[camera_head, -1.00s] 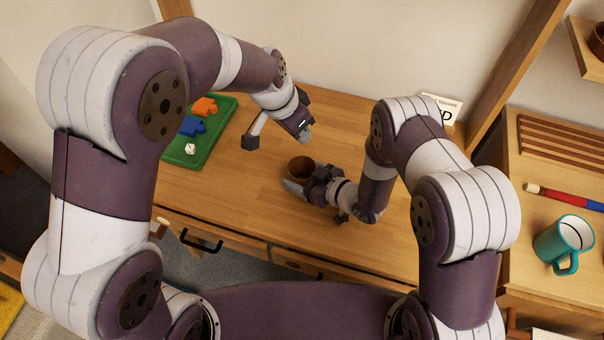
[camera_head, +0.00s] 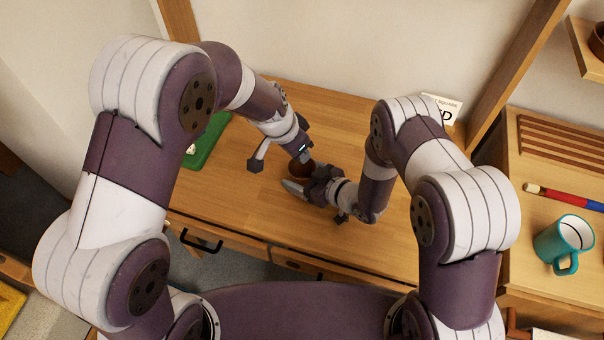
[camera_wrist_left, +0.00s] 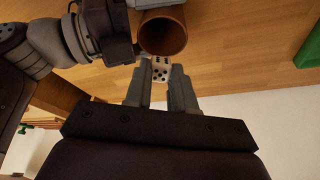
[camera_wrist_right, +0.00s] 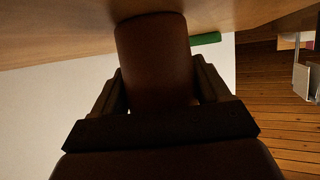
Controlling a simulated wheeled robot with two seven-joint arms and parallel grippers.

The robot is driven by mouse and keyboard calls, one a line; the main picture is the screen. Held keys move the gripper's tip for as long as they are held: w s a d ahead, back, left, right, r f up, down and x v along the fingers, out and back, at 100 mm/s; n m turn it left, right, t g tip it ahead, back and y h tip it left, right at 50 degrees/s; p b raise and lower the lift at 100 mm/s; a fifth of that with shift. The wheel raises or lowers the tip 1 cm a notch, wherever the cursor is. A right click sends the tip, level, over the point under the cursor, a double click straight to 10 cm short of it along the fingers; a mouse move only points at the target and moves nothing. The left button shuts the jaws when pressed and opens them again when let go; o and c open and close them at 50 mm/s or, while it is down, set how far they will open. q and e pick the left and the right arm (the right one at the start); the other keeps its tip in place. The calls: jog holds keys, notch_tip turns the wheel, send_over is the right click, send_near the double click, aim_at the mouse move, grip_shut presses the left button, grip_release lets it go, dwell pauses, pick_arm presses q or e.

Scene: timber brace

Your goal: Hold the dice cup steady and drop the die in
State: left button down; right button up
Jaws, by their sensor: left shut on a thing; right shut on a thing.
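The brown dice cup (camera_head: 301,169) stands on the wooden table. My right gripper (camera_head: 307,187) is shut on it from the side, and the right wrist view shows the cup (camera_wrist_right: 155,60) between the fingers. My left gripper (camera_head: 305,158) is just above the cup in the head view. In the left wrist view it is shut on a white die with black pips (camera_wrist_left: 161,70). The die shows at the edge of the open cup mouth (camera_wrist_left: 162,35), overlapping its rim. The gap in height between die and rim cannot be told.
A green tray (camera_head: 212,140) lies at the left, partly hidden by my left arm, with a small white piece (camera_head: 191,149) on it. A teal mug (camera_head: 564,243) and a red-blue stick (camera_head: 570,197) are on the right surface. The table behind the grippers is clear.

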pick_arm(q)
jog(key=shift+f, duration=0.8)
jog(key=c, duration=0.9)
grip_release()
jog(key=shift+o, duration=0.2)
jog(key=shift+r, duration=0.1)
jog(key=v, duration=1.2)
